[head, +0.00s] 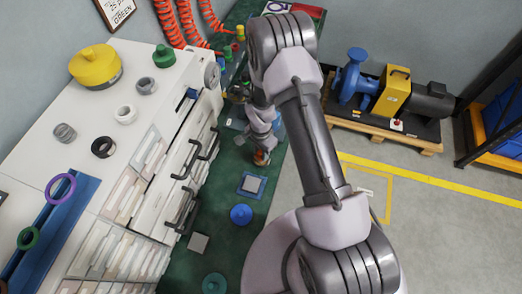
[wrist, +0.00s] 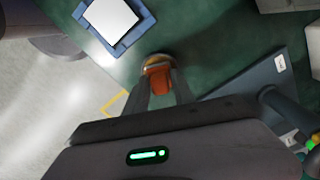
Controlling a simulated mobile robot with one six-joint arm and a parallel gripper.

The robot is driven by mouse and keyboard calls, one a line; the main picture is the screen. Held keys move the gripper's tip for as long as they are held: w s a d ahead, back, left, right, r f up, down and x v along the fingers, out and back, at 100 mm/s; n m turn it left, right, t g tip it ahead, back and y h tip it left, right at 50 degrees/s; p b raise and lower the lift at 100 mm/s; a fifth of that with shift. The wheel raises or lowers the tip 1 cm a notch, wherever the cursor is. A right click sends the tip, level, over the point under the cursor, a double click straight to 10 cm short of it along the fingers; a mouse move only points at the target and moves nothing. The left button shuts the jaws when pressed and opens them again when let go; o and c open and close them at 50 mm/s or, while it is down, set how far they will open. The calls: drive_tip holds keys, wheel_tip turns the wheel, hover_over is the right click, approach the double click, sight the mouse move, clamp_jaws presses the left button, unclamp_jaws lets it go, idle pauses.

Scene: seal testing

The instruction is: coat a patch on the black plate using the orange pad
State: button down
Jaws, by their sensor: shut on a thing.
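My gripper (wrist: 158,85) is shut on the orange pad (wrist: 160,78), which has a tan top edge and sticks out past the fingertips. In the head view my gripper (head: 262,143) points down over the green bench, with the pad (head: 261,158) at its tip. A square plate in a blue frame (head: 252,184) lies just nearer the camera than the pad. It looks grey there and nearly white in the wrist view (wrist: 109,19), perhaps from glare. The pad appears apart from it. I see no plainly black plate.
A blue round knob (head: 241,214), a grey square (head: 198,243) and a green round piece (head: 214,283) lie nearer on the bench. A dark labelled slab (wrist: 250,88) lies right of my gripper in the wrist view. White drawers (head: 185,165) line the bench's left.

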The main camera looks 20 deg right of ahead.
drive_tip(key=shift+f+b, duration=0.5)
drive_tip(key=shift+b, duration=0.2)
idle(1.8)
drive_tip(key=shift+r+p, duration=2.05)
drive_tip(key=shift+r, duration=1.45)
